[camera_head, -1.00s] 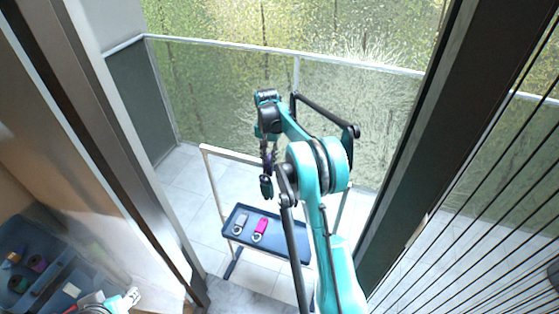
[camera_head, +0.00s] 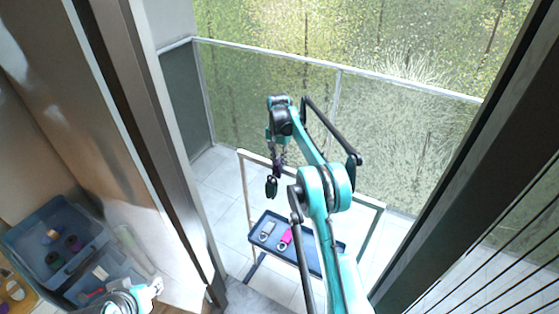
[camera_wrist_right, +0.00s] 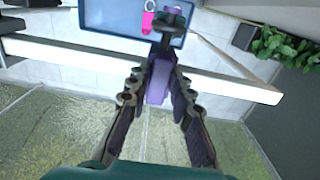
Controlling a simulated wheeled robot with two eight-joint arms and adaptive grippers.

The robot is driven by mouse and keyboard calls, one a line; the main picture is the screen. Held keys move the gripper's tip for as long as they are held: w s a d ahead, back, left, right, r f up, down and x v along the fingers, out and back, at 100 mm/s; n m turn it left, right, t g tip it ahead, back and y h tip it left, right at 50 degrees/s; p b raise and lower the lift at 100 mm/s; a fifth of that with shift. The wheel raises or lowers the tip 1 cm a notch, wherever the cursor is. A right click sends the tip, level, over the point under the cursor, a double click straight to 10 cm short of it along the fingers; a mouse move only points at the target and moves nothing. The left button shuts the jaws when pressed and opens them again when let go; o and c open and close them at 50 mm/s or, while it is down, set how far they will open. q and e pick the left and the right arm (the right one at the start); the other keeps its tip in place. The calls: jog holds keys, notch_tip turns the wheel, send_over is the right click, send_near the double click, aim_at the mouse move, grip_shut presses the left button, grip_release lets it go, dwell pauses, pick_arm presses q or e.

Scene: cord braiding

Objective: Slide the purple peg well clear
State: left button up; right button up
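The purple peg (camera_wrist_right: 159,82) sits between the fingers of my right gripper (camera_wrist_right: 158,88) in the right wrist view, with a dark rounded end (camera_wrist_right: 172,24) beyond it. The fingers close in on both sides of the peg and appear to grip it. In the head view my right gripper (camera_head: 277,150) is at the light frame's top rail, left of its middle, with the dark end hanging below. My left gripper (camera_head: 152,291) is at the bottom left; its finger opening is too small to tell.
The light frame's rail (camera_head: 262,157) stands above a blue tray (camera_head: 258,219) holding a pink item (camera_head: 285,239) and a grey one (camera_head: 266,229). A blue bin (camera_head: 22,236) is at the left. Door frames flank the opening, and a glass railing (camera_head: 400,130) stands behind.

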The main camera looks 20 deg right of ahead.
aim_at(279, 162)
jog(key=shift+o, duration=1.3)
notch_tip(279, 162, up, 12)
